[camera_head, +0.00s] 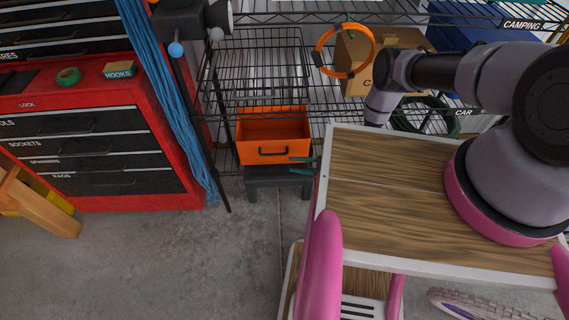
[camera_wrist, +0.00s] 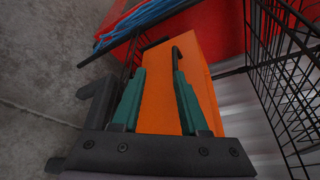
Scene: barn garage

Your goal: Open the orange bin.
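The orange bin (camera_head: 273,130) sits low at the wire rack, left of my arm, with its inside visible from above. Its front carries a dark bar handle (camera_head: 273,151). My gripper (camera_head: 291,164) has teal fingers and is at the right end of the bin's front, close to the handle. In the wrist view the fingers (camera_wrist: 159,70) stand apart, with the orange front (camera_wrist: 160,105) showing between them. The dark handle (camera_wrist: 178,52) is by the right fingertip there; I cannot tell whether they touch.
A dark low stand (camera_head: 275,179) is beneath the bin. Wire rack shelves (camera_head: 262,60) surround it. A red tool chest (camera_head: 125,203) and hanging blue cords (camera_head: 165,85) are to the left. A thin dark pole (camera_head: 205,135) stands between. The floor (camera_head: 190,265) in front is clear.

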